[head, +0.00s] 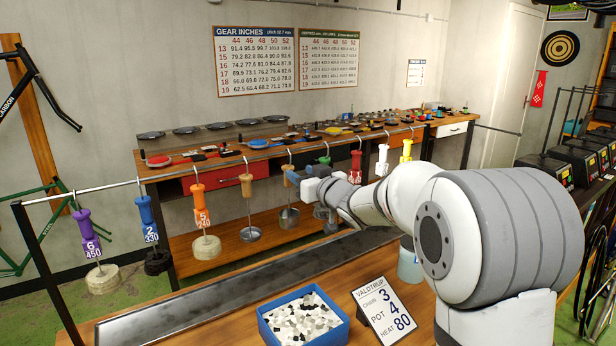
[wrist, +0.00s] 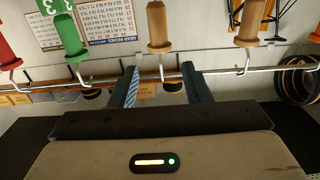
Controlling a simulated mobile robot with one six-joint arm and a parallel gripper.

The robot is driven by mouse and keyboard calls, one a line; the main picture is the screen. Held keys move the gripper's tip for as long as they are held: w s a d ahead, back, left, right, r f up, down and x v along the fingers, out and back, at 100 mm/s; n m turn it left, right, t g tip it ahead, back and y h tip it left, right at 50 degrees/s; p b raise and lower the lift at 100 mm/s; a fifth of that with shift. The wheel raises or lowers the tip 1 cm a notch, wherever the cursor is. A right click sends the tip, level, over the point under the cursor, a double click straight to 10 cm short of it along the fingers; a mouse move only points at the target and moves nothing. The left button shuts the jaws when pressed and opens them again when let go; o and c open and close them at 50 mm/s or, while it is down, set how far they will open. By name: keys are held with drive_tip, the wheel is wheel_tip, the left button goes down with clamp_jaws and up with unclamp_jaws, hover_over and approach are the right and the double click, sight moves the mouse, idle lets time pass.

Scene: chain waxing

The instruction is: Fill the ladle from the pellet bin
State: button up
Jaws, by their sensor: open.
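The ladle (head: 289,218) hangs from the rail, with a metal cup below and a tan handle (wrist: 158,28) that shows in the wrist view. My gripper (wrist: 161,68) is open, with its two fingers apart on either side of the line of this handle's hook. In the head view, my gripper (head: 297,177) is at the upper part of the ladle and hides some of it. I cannot tell whether it touches. The pellet bin (head: 345,333) is a blue open box of white and dark pellets on the near bench.
A skimmer with a flat disc (head: 250,234) hangs left of the ladle; a green-handled tool (wrist: 68,35) hangs on its other side. Several more tools hang along the rail (head: 110,186). A sign (head: 384,310) reading chain 3, pot 4, heat 80 stands right of the bin.

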sight(290, 166)
drive_tip(key=p+x, duration=0.1)
drive_tip(key=x, duration=0.6)
drive_tip(key=shift+w+a+p, duration=0.1)
drive_tip(key=shift+w+p, duration=0.1)
drive_tip(key=shift+p, duration=0.2)
wheel_tip(290, 166, down, 2)
drive_tip(key=shift+w+a+b, duration=0.15)
drive_tip(key=shift+w+b, duration=0.05)
drive_tip(key=shift+b, duration=0.65)
drive_tip(key=shift+f+b, duration=0.5)
drive_tip(key=shift+f, duration=0.15)
clamp_jaws()
drive_tip(key=shift+r, duration=0.1)
